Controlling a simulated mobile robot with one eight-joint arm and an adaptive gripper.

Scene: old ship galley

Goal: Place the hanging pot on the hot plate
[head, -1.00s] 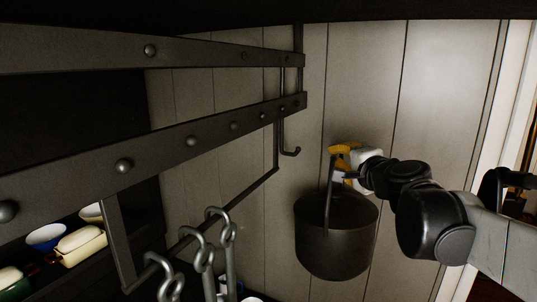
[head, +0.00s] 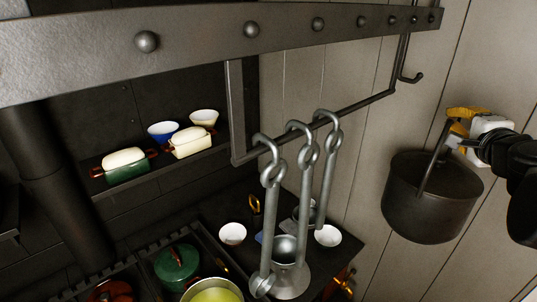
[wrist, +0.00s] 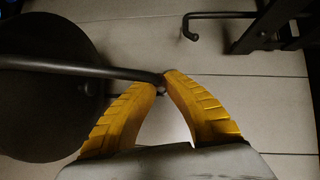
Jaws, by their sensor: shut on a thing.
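The dark metal pot (head: 428,200) hangs by its bail handle from my gripper (head: 457,122) at the right in the head view. It is clear of the rack and in front of the panelled wall. In the wrist view, the yellow fingers of my gripper (wrist: 164,82) are closed on the handle, and the pot (wrist: 45,95) is at the left. The stove top (head: 130,285) shows at the lower left of the head view, bearing a green lidded pot (head: 177,265) and a pot with yellow contents (head: 212,291). I cannot pick out a bare hot plate.
A rack rail (head: 345,123) with several hanging utensils (head: 305,200) stands between the pot and the stove. An empty hook (head: 411,77) is at the rack's end. White bowls (head: 232,233) sit on the dark counter. A shelf (head: 150,178) holds dishes.

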